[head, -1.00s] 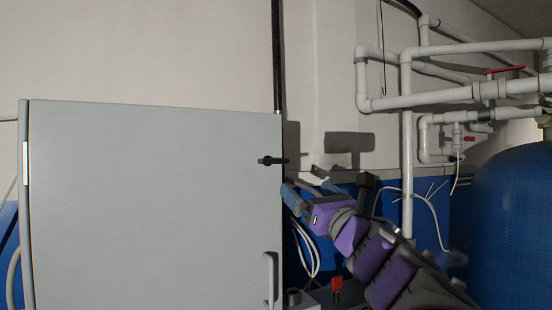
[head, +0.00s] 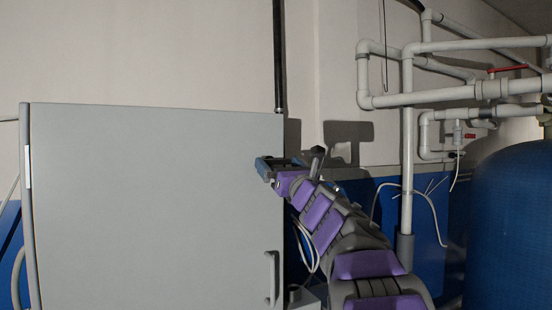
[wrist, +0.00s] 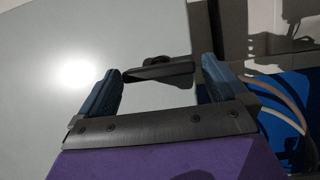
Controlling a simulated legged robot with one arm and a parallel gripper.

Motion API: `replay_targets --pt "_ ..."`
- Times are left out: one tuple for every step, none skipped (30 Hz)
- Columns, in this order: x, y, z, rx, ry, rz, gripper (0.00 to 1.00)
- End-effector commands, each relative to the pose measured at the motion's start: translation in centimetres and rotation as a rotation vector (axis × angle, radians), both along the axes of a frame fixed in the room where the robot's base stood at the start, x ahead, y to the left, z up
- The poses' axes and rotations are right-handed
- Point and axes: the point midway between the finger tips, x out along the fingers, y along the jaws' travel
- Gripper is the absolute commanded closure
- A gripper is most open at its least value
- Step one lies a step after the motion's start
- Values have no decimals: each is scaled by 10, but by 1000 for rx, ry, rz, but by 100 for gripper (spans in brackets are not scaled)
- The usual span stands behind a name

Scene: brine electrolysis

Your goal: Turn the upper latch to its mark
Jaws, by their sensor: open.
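The upper latch is a black lever near the right edge of the grey cabinet door (head: 150,200). In the wrist view the latch (wrist: 160,70) lies roughly level across the picture, between the two blue fingers of my gripper (wrist: 162,78). The fingers are spread to either side of it, and I cannot tell whether either touches it. In the head view my gripper (head: 270,165) is at the latch's height on the door's edge and hides the latch. I cannot make out the mark in either view.
A grey door handle (head: 271,278) stands out lower on the door. White pipes (head: 407,150) and a blue tank (head: 508,225) are to the right. Loose cables (head: 305,245) hang beside the cabinet.

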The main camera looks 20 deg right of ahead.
Motion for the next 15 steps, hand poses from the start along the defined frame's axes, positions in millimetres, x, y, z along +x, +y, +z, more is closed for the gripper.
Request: replay_targets --pt "7 0 4 -1 0 2 0" --pt "10 0 5 -1 0 3 0" --pt "13 0 7 -1 -1 3 0" --pt "15 0 8 -1 -1 3 0" --pt "17 0 9 -1 -2 3 0" --pt "19 0 9 0 -2 3 0" --pt "20 0 10 0 -1 2 0" --pt "21 0 10 0 -1 2 0" --pt "22 0 11 0 -1 2 0" --pt "23 0 11 0 -1 2 0" --pt "24 0 11 0 -1 2 0" --pt "24 0 11 1 -1 1 0" --pt "24 0 11 1 -1 1 0" --pt "24 0 11 1 -1 1 0" --pt "24 0 11 1 -1 1 0"
